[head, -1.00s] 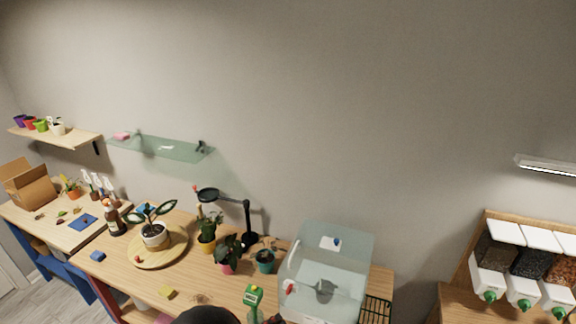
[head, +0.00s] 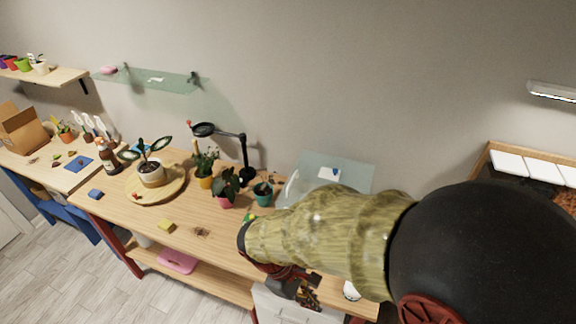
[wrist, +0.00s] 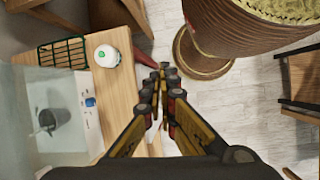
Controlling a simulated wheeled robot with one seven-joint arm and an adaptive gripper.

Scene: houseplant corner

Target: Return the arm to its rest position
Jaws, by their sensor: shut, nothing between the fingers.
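My arm (head: 330,235), in an olive sleeve, reaches from the right across the front of the wooden table (head: 110,208) in the head view. My gripper (head: 310,293) hangs at the table's front edge, partly hidden by the arm. In the wrist view my gripper (wrist: 166,72) points past the table edge, over the floor. Its yellow and black fingers come together at the tips, with nothing held.
A clear box (wrist: 80,130) with a dark cup (wrist: 54,120) stands beside the gripper; a white round object (wrist: 106,56) and green rack (wrist: 62,52) are near. Plants, a wooden turntable (head: 140,197) and lamp (head: 246,155) stand farther left. The grey floor (head: 70,265) is clear.

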